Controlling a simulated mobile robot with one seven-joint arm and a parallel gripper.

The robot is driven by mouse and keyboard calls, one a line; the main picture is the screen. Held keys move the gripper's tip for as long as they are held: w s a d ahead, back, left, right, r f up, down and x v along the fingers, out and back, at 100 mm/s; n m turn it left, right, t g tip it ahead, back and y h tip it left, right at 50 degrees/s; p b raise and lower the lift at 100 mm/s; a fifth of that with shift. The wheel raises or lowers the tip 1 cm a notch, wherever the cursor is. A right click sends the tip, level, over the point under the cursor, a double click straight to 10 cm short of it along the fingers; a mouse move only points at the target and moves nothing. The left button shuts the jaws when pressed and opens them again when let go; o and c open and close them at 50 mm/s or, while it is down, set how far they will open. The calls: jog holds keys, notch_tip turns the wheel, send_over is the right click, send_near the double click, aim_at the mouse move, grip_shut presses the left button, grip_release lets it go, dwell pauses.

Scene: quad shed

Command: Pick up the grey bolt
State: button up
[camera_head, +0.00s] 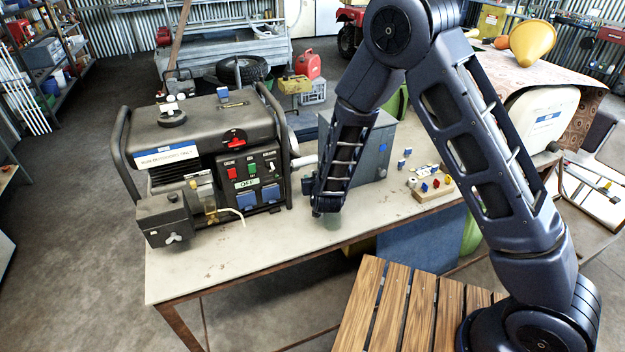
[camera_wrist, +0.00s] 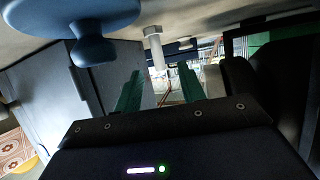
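The grey bolt (camera_wrist: 155,48) shows in the wrist view as a pale grey piece with a wide head and a narrower shaft. It stands on its head on the tabletop, which is at the top of this tilted picture. My gripper (camera_wrist: 160,78) has its two green fingers apart and nothing held between them. The bolt is beyond the fingertips, roughly in line with the gap. In the head view my gripper (camera_head: 326,212) is low over the bench, mostly hidden by my arm, and I cannot make out the bolt there.
A blue knob-shaped piece (camera_wrist: 92,48) is close to the wrist camera. A blue-grey box (camera_head: 375,155) stands right of my gripper, and a generator (camera_head: 205,150) stands left on the bench (camera_head: 225,262). A small wooden board (camera_head: 432,194) with coloured pieces lies further right.

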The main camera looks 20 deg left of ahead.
jog(key=x, duration=0.4)
grip_shut()
